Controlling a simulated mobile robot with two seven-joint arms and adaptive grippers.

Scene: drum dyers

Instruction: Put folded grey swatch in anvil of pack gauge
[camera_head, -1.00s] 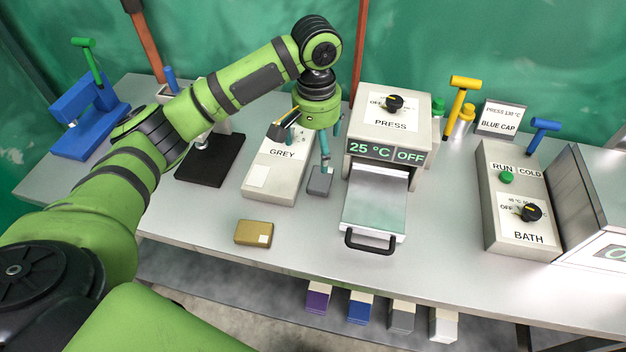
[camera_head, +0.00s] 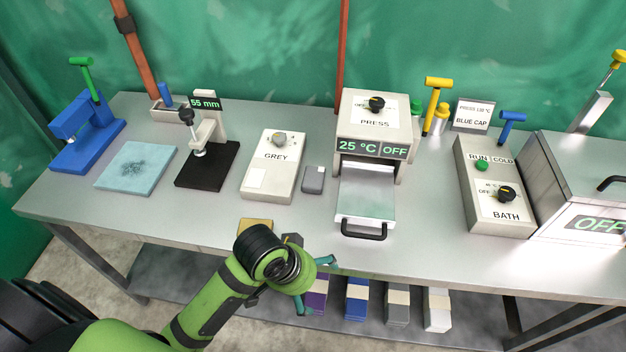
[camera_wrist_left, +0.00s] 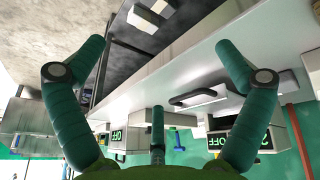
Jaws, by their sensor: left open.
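The folded grey swatch (camera_head: 314,180) appears to be the small dark grey block with a lighter tag, lying on the table between the GREY box and the press. The pack gauge (camera_head: 208,135) stands left of the GREY box, with a 55 mm display and a black base (camera_head: 207,166). Nothing lies on that base, the apparent anvil. My left gripper (camera_head: 298,284) is in front of the table's near edge, well apart from the swatch. In the left wrist view its teal fingers (camera_wrist_left: 158,60) are spread and empty. My right gripper is not in view.
The press (camera_head: 376,125) has its plate pulled out right of the swatch. The GREY box (camera_head: 274,167) stands between swatch and gauge. A gold block (camera_head: 252,224) is partly hidden by my left arm. A light blue pad (camera_head: 136,166) lies left. Coloured stacks sit on the lower shelf (camera_head: 180,276).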

